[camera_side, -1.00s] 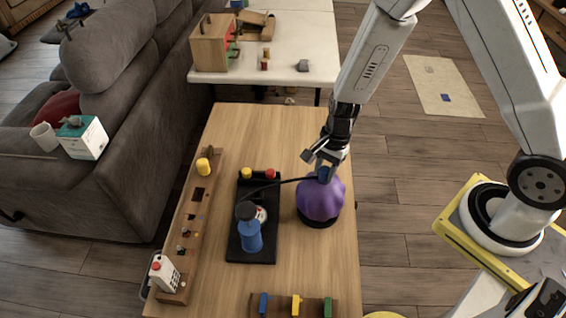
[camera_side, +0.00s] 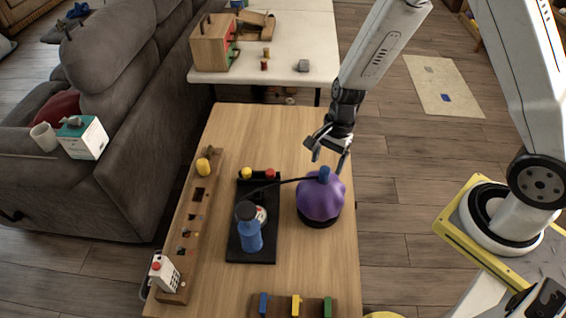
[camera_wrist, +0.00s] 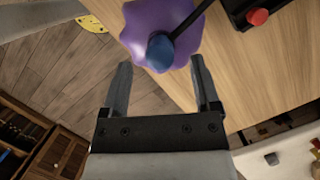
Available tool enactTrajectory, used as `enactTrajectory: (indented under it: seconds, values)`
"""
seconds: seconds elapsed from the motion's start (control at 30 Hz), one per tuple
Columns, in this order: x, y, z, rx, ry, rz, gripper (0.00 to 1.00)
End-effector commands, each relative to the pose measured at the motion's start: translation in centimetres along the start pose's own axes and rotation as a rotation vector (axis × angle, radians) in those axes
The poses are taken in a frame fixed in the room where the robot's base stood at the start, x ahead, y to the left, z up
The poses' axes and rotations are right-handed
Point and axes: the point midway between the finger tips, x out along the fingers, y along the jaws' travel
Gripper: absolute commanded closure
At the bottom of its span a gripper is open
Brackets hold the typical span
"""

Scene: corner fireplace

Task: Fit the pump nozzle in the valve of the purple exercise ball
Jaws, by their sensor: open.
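The purple exercise ball (camera_side: 320,201) sits on a dark base on the wooden table. The blue pump nozzle (camera_side: 324,173) stands on top of the ball, with a black hose running left to the blue pump (camera_side: 249,232). The valve is hidden under the nozzle, so how deep it sits cannot be seen. My gripper (camera_side: 327,155) is open and empty, above the nozzle and apart from it. In the wrist view the ball (camera_wrist: 140,22) and nozzle (camera_wrist: 160,51) lie beyond the spread fingers (camera_wrist: 160,75).
The pump stands on a black tray (camera_side: 265,253) with yellow and red knobs at its far end. A long wooden board (camera_side: 177,250) lies to the left, a rack (camera_side: 280,306) with coloured pegs at the near edge. The table's far part is clear.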

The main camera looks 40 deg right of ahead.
Motion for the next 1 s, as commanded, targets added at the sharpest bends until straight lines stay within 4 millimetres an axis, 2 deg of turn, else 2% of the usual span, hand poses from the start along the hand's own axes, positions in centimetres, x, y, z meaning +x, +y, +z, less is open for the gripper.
enactTrajectory:
  seconds: [0.33, 0.77, 1.0]
  values:
    - [-3.7, -0.1, 0.0, 0.0, 0.001, -0.003, 0.21]
    - [-4.7, 0.1, 0.0, -0.009, 0.004, -0.001, 0.21]
    - [-6.1, 1.0, 0.1, -0.18, 0.055, -0.016, 0.21]
